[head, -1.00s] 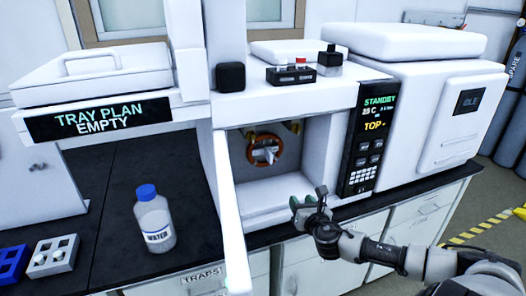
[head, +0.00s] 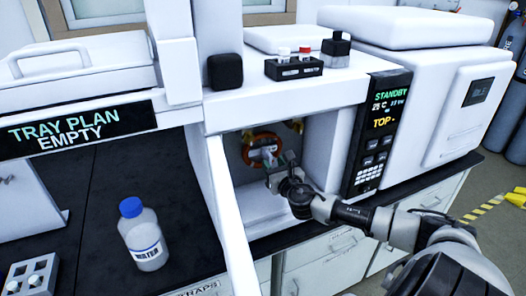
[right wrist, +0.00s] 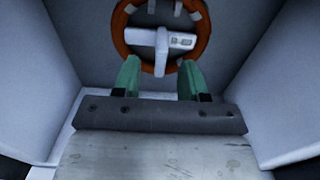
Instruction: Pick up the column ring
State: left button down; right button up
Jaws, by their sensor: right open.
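The column ring (head: 246,152) is an orange-brown hoop at the back of the open white oven chamber. It has a pale clip across its middle and pale tabs at its top. My right gripper (head: 278,170) is inside the chamber in front of the ring and partly covers its lower right in the head view. In the right wrist view the ring (right wrist: 206,45) is upright ahead. There the green fingers of my right gripper (right wrist: 160,66) are apart, one each side of the pale clip's stem, with nothing visibly held. My left gripper is not in view.
The chamber walls (right wrist: 55,60) stand close on both sides. The open white oven door (head: 226,215) is left of my right arm. A water bottle (head: 143,238) stands on the dark bench further left. A small black vial rack (head: 294,69) sits on top of the oven.

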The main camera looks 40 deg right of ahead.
aim_at(271, 162)
jog(key=x, duration=0.6)
jog(key=shift+f, duration=0.35)
jog(key=shift+s, duration=0.1)
grip_shut()
